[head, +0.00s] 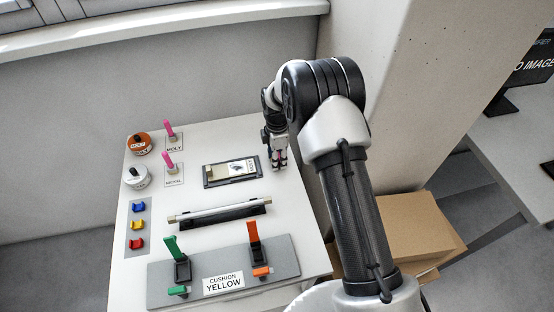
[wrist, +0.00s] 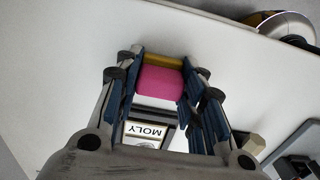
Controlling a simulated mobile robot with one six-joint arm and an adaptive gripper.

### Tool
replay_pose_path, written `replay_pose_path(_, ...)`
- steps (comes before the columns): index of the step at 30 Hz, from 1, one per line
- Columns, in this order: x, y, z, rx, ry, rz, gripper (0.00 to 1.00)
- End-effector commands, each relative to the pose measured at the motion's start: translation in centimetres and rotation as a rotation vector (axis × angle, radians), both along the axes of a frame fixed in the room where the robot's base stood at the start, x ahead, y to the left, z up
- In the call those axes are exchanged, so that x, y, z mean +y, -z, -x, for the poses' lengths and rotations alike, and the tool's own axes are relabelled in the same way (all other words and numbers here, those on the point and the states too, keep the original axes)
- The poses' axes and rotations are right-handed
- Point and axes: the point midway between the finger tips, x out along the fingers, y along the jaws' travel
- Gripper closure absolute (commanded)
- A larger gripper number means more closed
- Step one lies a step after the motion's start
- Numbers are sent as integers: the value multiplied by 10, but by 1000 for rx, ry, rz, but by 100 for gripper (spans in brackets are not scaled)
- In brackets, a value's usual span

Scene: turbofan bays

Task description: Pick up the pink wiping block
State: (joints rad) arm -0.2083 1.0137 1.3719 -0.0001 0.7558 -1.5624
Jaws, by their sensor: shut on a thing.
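The pink wiping block (wrist: 160,84) sits between the two fingers of my gripper (wrist: 158,80) in the wrist view, with a yellowish strip along its far edge. The fingers are shut on it from both sides. In the head view my gripper (head: 279,163) points down over the right side of the white table, just right of the dark-framed tray. The block is mostly hidden by the fingers there. I cannot tell whether it touches the table.
The dark-framed tray (head: 207,183) lies left of my gripper. A wall pillar (head: 395,90) stands at right.

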Motion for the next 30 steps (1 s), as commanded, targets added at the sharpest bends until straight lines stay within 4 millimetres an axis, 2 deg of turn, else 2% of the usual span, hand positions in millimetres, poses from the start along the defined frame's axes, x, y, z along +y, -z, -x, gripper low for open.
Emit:
replay_pose_path(3, 0, 0, 0, 0, 0, 0, 87)
replay_pose_path(11, 0, -1, 0, 0, 0, 0, 87)
replay_pose_path(17, 0, -17, -1, -2, 0, 0, 87)
replay_pose_path(23, 0, -59, -1, -5, 0, -1, 87)
replay_pose_path(30, 0, -125, -1, -5, 0, -1, 87)
